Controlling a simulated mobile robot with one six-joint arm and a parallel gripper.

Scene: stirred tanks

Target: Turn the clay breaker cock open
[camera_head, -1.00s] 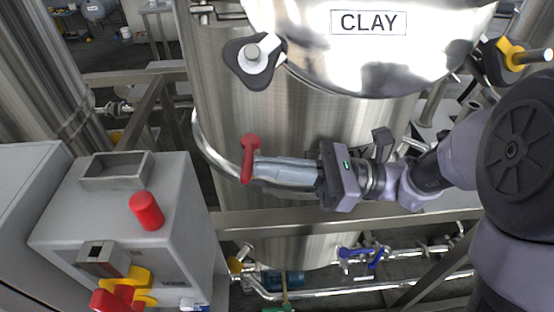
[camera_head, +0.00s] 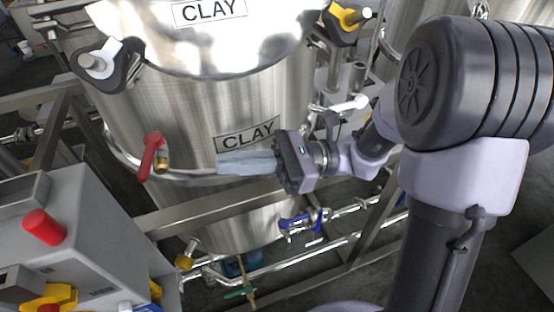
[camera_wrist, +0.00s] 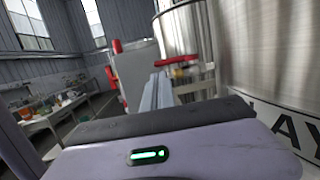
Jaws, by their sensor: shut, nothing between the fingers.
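The red lever of a cock (camera_head: 151,156) stands on the curved pipe at the left front of the tank labelled CLAY (camera_head: 260,105). It points down, across the pipe, with a brass fitting (camera_head: 162,160) beside it. In the wrist view a red lever (camera_wrist: 177,61) lies just beyond the fingertips. My gripper (camera_head: 220,163) is shut and empty, to the right of the lever with a gap between them. Its fingers (camera_wrist: 157,92) also show in the wrist view. I cannot tell the cock's exact angle.
A grey control box (camera_head: 75,245) with a red button (camera_head: 44,227) stands at lower left. A steel frame rail (camera_head: 200,205) crosses below the pipe. A blue-handled valve (camera_head: 294,222) sits lower down.

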